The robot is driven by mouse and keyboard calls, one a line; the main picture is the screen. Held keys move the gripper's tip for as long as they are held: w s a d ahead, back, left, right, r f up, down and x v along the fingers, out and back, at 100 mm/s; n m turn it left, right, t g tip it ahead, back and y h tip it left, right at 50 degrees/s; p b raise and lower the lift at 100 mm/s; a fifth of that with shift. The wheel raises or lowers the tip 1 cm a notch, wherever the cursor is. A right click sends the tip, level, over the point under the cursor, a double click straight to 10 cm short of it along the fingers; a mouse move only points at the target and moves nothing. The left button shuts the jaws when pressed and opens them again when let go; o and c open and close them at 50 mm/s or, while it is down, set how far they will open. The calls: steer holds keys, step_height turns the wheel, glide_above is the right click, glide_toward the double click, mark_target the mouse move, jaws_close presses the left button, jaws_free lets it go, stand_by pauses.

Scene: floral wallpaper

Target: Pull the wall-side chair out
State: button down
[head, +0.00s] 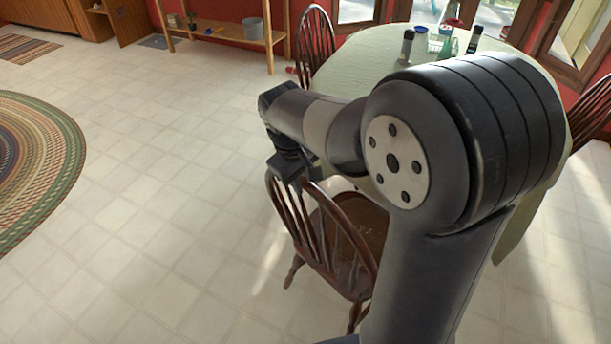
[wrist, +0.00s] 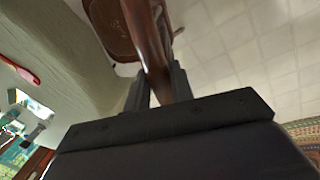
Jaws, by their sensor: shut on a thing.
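A dark brown wooden spindle-back chair (head: 364,222) stands upright at the near side of the table, its back toward me. My gripper (head: 292,178) is at the top left of that chair's back. In the wrist view my gripper (wrist: 158,88) has a finger on each side of the curved back rail (wrist: 149,48) and is shut on it. A second chair (head: 315,42) stands at the far left of the table near the red wall. A third chair (head: 593,112) shows partly at the right edge. My arm hides part of the table and the held chair's right side.
The table (head: 345,72) has a pale green cloth and bears bottles (head: 407,46) and small items. A wooden shelf (head: 225,29) with a grey bucket (head: 253,28) stands along the wall. A braided rug (head: 40,165) lies at left. The tiled floor between rug and held chair is clear.

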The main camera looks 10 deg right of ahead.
steer(key=shift+a, duration=0.15)
steer(key=c, duration=1.2)
jaws_free()
steer(key=shift+c, duration=0.2)
step_height(320, 180, up, 11)
steer(key=s+a, duration=0.1)
steer(key=shift+s+a+f+p, duration=0.15)
steer(key=shift+a+f+p, duration=0.05)
steer(key=shift+a+p, duration=0.15)
